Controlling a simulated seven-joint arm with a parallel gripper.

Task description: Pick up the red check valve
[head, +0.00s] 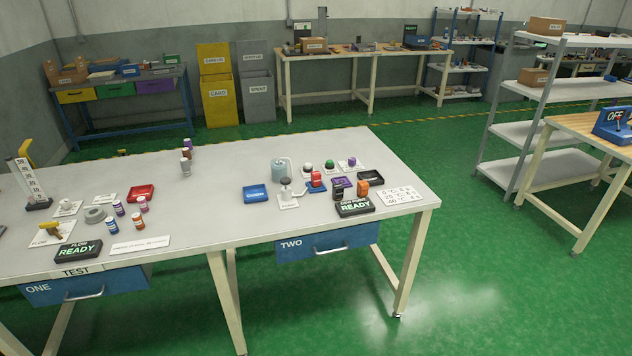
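My gripper is not in view.
A grey-blue cylinder (278,170) and a round-topped fixture (286,190) stand left of the red part.

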